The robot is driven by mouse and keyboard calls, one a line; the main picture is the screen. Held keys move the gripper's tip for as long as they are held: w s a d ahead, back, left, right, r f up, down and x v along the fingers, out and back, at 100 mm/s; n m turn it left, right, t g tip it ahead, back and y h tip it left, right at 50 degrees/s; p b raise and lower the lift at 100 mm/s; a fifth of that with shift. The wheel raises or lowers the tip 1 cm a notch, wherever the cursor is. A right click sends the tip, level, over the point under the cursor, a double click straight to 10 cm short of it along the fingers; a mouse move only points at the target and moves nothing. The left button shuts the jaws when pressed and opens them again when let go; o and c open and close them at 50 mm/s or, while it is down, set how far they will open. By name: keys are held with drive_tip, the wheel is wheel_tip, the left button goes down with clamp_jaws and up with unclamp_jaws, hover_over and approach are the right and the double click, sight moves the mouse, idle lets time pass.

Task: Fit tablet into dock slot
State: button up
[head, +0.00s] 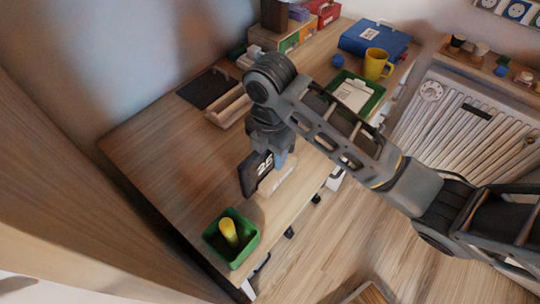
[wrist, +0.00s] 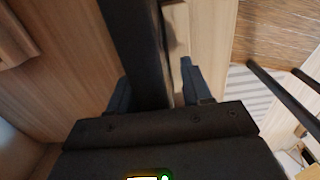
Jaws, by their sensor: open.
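The tablet (head: 254,174) is a dark slab with white digits on its screen. It stands upright near the front edge of the desk. The dock (head: 277,182) is a pale wooden block right against it; I cannot tell whether the tablet's lower edge sits in the slot. My gripper (head: 270,157) points down over the tablet's top. In the wrist view, the tablet (wrist: 138,50) shows as a dark band between my open fingers, with the pale dock (wrist: 178,45) beside it. The right finger stands apart from the tablet; the left finger is very near it.
A green bin (head: 231,239) with a yellow object stands at the desk's near end. A wooden tray (head: 229,107), a dark mat (head: 208,88), a green tray (head: 355,94), a yellow mug (head: 376,63) and a blue binder (head: 373,39) lie farther back. The desk's left part is clear.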

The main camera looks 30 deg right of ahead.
clamp_jaws()
drive_tip(key=shift+r, duration=0.15)
idle(0.5)
